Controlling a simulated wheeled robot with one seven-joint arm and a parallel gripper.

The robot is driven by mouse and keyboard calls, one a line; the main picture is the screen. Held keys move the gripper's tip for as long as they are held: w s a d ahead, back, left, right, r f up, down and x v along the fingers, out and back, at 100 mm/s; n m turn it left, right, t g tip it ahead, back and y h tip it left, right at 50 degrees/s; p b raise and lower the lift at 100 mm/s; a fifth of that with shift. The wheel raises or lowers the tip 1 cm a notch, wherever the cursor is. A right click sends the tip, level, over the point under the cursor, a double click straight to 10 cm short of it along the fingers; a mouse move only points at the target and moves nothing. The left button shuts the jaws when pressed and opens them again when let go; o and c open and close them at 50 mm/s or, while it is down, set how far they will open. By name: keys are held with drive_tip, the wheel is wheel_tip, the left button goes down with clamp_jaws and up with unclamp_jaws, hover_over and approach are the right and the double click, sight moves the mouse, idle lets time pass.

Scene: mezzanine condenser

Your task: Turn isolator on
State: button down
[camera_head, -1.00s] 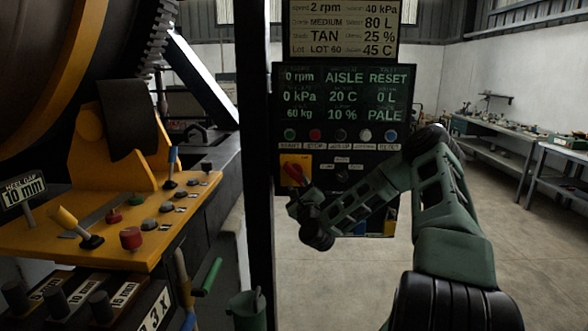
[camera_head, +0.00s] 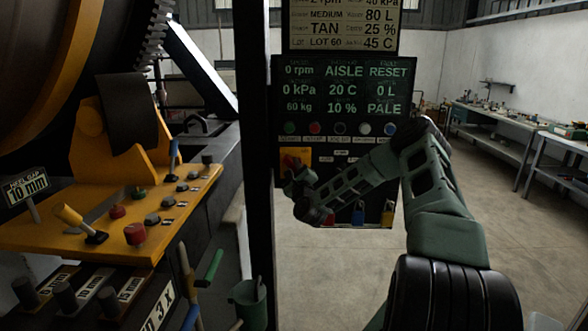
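The isolator is a red rotary handle (camera_head: 291,162) on a yellow plate (camera_head: 304,154), low on the left side of the dark control panel. My gripper (camera_head: 291,182) is at the lower part of the handle and hides some of it and of the plate. I cannot tell whether the fingers touch the handle or are open or shut. The handle's exact angle is hard to read behind the gripper. The panel's display (camera_head: 342,88) is lit and reads 0 rpm, AISLE and RESET.
A row of buttons, including a green one (camera_head: 289,128) and a red one (camera_head: 315,128), sits above the isolator. Blue (camera_head: 358,215) and yellow (camera_head: 387,215) padlocks hang below. A dark post (camera_head: 255,150) stands left of the panel. A yellow console (camera_head: 110,235) is at left.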

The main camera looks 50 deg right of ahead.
drive_tip(key=shift+n+b, duration=0.3)
drive_tip(key=shift+n, duration=0.1)
drive_tip(key=n+y+b, duration=0.2)
drive_tip(key=n, duration=0.2)
drive_tip(key=shift+a+f, duration=0.1)
drive_tip(key=shift+f, duration=0.05)
drive_tip(key=n+g+b, duration=0.1)
drive_tip(key=n, duration=0.1)
drive_tip(key=n+y+b, duration=0.1)
drive_tip(key=n, duration=0.2)
drive_tip(key=shift+g+b, duration=0.3)
drive_tip(key=shift+g, duration=0.1)
drive_tip(key=n+b, duration=0.1)
drive_tip(key=n, duration=0.1)
drive_tip(key=n+g+y+b, duration=0.1)
drive_tip(key=shift+f+n+g, duration=0.15)
drive_tip(key=shift+n+g, duration=0.15)
drive_tip(key=shift+n, duration=0.1)
drive_tip(key=shift+n+g+b, duration=1)
drive_tip(key=shift+n+b, duration=0.4)
drive_tip(key=shift+n, duration=0.3)
drive_tip(key=c, duration=1.2)
unclamp_jaws()
drive_tip(key=shift+c, duration=0.2)
